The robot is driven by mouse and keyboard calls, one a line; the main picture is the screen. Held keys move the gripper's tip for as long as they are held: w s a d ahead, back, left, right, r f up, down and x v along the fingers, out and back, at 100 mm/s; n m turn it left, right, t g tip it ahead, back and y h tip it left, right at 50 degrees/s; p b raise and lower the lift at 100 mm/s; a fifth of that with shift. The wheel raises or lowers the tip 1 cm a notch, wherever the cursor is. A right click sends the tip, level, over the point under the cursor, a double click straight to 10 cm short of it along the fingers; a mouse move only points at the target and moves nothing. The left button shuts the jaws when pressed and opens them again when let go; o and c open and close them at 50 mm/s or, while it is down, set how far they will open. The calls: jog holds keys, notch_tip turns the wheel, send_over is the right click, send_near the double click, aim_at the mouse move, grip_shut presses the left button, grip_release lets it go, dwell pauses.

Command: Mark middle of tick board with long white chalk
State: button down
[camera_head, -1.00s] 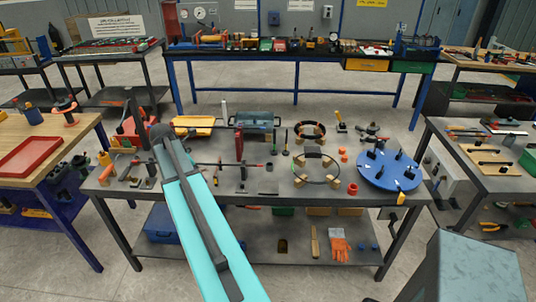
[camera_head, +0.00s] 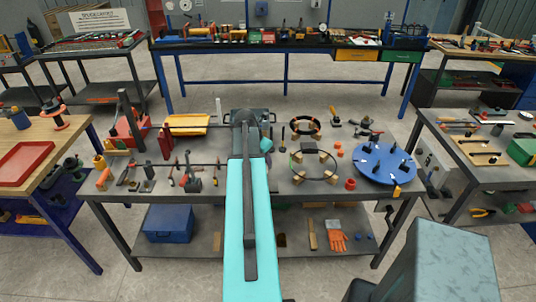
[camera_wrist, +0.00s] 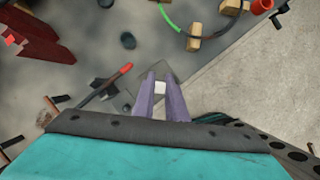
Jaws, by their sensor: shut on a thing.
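My gripper (camera_wrist: 161,92) shows in the wrist view as two purple fingers. They are shut on a small white piece, the long white chalk (camera_wrist: 161,87), seen nearly end-on. The chalk is above the table near its front edge; I cannot tell whether it touches anything. A thin grey plate (camera_wrist: 174,77) lies behind the fingertips and may be the tick board; no ticks can be made out. In the head view my arm covers this spot and hides the gripper, chalk and plate.
A red-handled tool (camera_wrist: 112,80) lies left of the fingers. A ring with wooden blocks (camera_head: 315,165) and a blue disc (camera_head: 381,164) stand to the right. A red block (camera_wrist: 38,38) is at the upper left of the wrist view. The grey table (camera_head: 225,186) is crowded.

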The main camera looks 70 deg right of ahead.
jog(key=shift+s+d+r, duration=0.1)
jog(key=shift+s+d, duration=0.35)
jog(key=shift+s, duration=0.3)
jog(key=shift+s+d, duration=0.4)
jog(key=shift+s, duration=0.3)
jog(key=shift+w, duration=0.15)
